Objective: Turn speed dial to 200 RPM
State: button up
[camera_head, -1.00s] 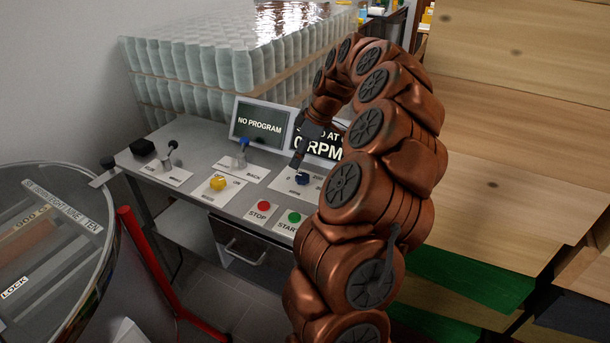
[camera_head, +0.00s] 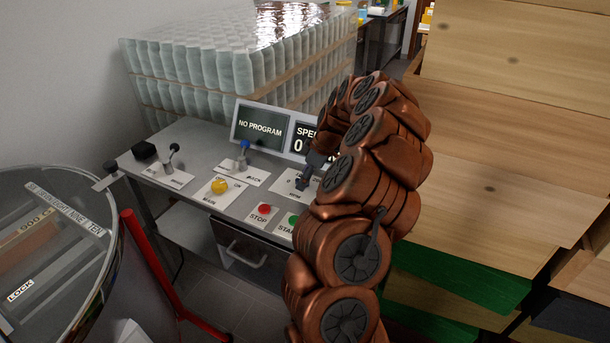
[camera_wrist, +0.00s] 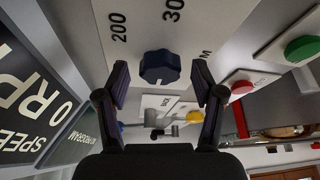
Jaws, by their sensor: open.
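The speed dial (camera_wrist: 160,67) is a dark blue, lobed knob on a pale plate, seen in the wrist view. The marks "200" and part of a "30…" show beside it; I cannot tell which mark it points at. My gripper (camera_wrist: 160,78) is open, with one finger on each side of the dial in the picture; contact is not visible. The speed display (camera_head: 301,142), partly covered by my arm, starts with "SPE" and "0"; the wrist view shows "0 RP".
On the console are a yellow knob (camera_head: 219,187), a red STOP button (camera_head: 264,209), a green START button (camera_head: 293,220) and a blue-tipped lever (camera_head: 243,152). A "NO PROGRAM" screen (camera_head: 260,129) stands behind. A lidded drum (camera_head: 60,245) is at left, wooden boards at right.

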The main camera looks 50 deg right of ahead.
jog(key=shift+c, duration=0.3)
jog(key=c, duration=1.1)
